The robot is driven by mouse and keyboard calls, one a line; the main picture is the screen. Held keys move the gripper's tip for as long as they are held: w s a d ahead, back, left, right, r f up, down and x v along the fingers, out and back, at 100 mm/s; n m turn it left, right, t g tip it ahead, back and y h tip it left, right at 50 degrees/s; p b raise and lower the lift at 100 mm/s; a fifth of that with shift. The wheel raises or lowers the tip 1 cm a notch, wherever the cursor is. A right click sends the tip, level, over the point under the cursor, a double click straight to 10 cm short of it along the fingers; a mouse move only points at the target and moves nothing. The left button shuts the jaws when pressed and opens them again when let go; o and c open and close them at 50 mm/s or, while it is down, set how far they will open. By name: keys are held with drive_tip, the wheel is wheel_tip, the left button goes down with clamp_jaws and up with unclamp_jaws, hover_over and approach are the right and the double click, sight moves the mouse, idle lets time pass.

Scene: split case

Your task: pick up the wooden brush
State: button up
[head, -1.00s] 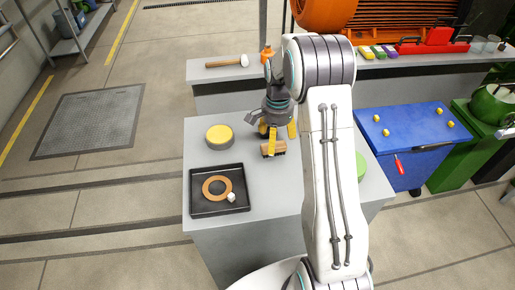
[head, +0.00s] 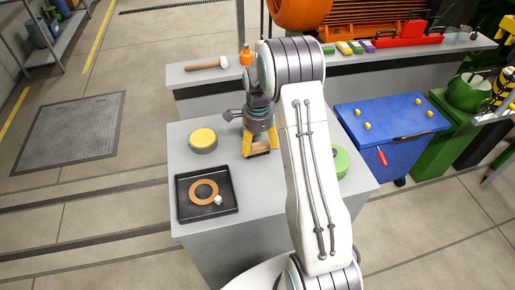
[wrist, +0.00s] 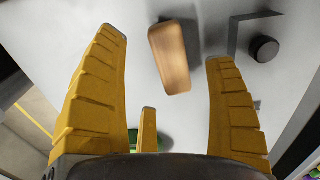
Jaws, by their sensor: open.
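The wooden brush (head: 259,150) lies on the grey worktop, its light wood block partly hidden by my gripper in the head view. In the wrist view the wooden brush (wrist: 170,57) lies below, between the tips of the two large yellow fingers and nearer the right one, with grey worktop visible on both sides. My gripper (head: 261,147) points down over the brush with its fingers spread. It is open and empty; in the wrist view the gripper (wrist: 165,50) also shows a third, shorter finger below. Finger contact with the brush is not visible.
A yellow-topped round tin (head: 203,139) and a black tray (head: 207,216) holding a wooden ring (head: 204,190) stand left. A green disc (head: 341,162) lies right, behind my arm. A hammer (head: 207,66) lies on the back bench. A blue cabinet (head: 385,134) stands right.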

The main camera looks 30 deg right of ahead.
sight(258, 147)
drive_tip(key=f, duration=0.2)
drive_tip(key=f+p, duration=0.1)
drive_tip(key=shift+w+d, duration=0.2)
drive_tip(key=shift+d, duration=0.05)
drive_tip(key=shift+f, duration=0.8)
drive_tip(key=shift+f+b, duration=0.25)
drive_tip(key=shift+b, duration=0.1)
drive_tip(key=shift+c, duration=0.2)
drive_tip(key=c, duration=1.3)
